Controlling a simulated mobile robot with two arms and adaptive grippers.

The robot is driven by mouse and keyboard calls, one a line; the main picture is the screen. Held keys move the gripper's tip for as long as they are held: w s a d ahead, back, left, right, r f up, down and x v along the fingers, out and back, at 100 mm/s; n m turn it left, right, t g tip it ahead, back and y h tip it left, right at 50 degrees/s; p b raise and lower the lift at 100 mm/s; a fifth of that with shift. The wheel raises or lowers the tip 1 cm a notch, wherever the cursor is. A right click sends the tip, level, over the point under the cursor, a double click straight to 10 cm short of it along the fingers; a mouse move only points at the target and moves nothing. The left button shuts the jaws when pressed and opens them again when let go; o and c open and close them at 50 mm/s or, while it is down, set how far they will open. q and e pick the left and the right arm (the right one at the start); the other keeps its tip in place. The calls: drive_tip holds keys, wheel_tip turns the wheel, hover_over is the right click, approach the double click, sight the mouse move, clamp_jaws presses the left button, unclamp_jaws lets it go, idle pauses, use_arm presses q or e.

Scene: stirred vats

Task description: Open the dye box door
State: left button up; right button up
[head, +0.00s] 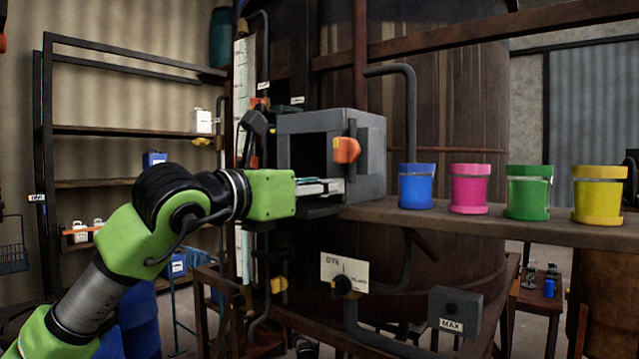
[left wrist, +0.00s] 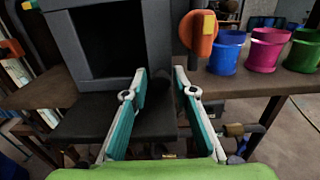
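The dye box (head: 368,130) is a grey box against the big vat, with a dark square opening in its front; the opening also shows in the left wrist view (left wrist: 108,42). A dark flat panel (left wrist: 95,118) lies level below the opening, like a lowered door; I cannot tell for sure that it is the door. An orange knob (head: 346,150) sits on the box's right front. My left gripper (head: 335,187) is in front of the box, below the knob. Its two teal-padded fingers (left wrist: 160,74) are apart with nothing held between them. My right gripper is not in view.
A shelf right of the box carries blue (head: 416,187), pink (head: 469,188), green (head: 528,192) and yellow (head: 599,195) pots. A labelled dye valve (head: 345,272) and pipes sit below. A dark rack (head: 130,130) stands at left.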

use_arm(q)
drive_tip(key=shift+c, duration=0.4)
clamp_jaws()
drive_tip(key=shift+a, duration=0.15)
